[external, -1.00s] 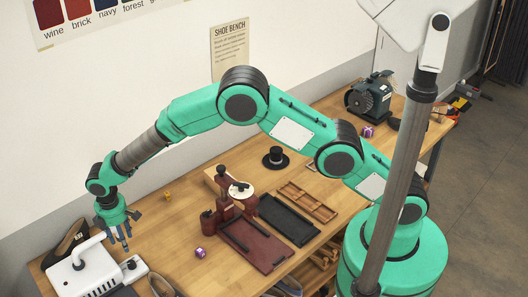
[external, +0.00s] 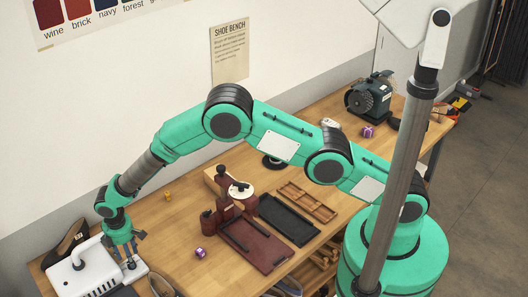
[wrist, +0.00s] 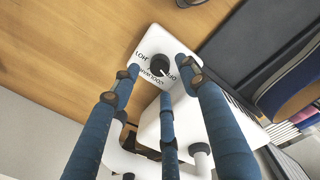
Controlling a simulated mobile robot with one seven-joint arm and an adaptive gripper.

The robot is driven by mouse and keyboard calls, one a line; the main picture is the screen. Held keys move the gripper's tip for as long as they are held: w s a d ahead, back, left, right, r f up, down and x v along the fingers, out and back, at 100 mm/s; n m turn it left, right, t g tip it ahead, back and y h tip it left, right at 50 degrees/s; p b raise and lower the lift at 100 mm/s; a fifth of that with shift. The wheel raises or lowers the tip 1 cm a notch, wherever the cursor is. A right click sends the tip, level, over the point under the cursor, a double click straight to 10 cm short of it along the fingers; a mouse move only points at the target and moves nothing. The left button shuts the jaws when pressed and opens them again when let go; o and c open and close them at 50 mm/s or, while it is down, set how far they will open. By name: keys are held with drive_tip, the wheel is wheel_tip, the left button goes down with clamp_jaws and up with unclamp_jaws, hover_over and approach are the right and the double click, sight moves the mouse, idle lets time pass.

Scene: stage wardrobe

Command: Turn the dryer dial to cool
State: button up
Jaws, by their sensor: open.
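The white dryer (external: 88,275) stands at the table's left front corner in the external view. Its white control panel (wrist: 147,50) shows in the wrist view, with a round black dial (wrist: 160,66) and printed lettering around it. My gripper (external: 128,260) is over the dryer's right end, pointing down. In the wrist view its blue fingers are spread, with fingertips on either side of the dial and a third below it. I cannot tell whether they touch it.
A dark shoe (external: 70,240) stands behind the dryer. A small purple-and-white cube (external: 200,252) and a dark red tray (external: 262,250) lie to the right. A dark object (wrist: 290,70) lies right of the panel in the wrist view. Bare wood lies behind the panel.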

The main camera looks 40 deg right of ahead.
drive_tip(key=shift+w+f, duration=0.1)
drive_tip(key=shift+f, duration=2)
drive_tip(key=shift+c, duration=0.5)
clamp_jaws()
